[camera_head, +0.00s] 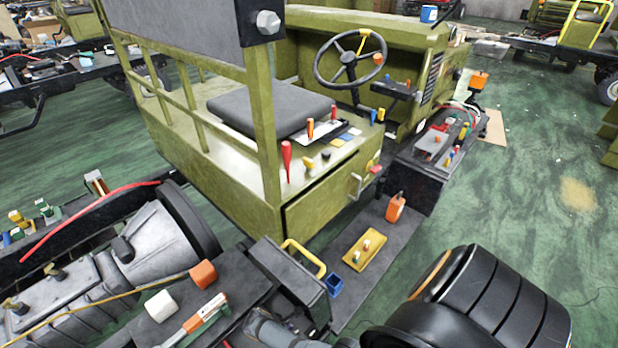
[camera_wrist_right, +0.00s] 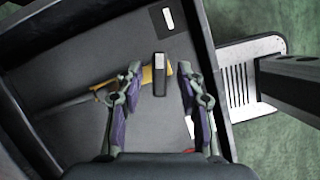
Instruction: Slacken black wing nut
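My right gripper (camera_wrist_right: 160,84) shows in the right wrist view with its two fingers apart, purple pads facing inward. A small black block with a grey end (camera_wrist_right: 160,62) appears between the fingertips, with a visible gap on each side. I cannot tell whether it is the black wing nut or how far below the fingers it is. No black wing nut can be clearly made out in the head view. My left gripper is not in view, and I cannot pick out the right gripper in the head view.
Below the right gripper is a dark-walled, grey-floored recess (camera_wrist_right: 60,75) with a yellow piece (camera_wrist_right: 120,80). A white slotted plate (camera_wrist_right: 240,85) lies to its right. The head view shows an olive vehicle (camera_head: 330,195), a yellow-handled dark box (camera_head: 297,285) and a large black tyre (camera_head: 480,300).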

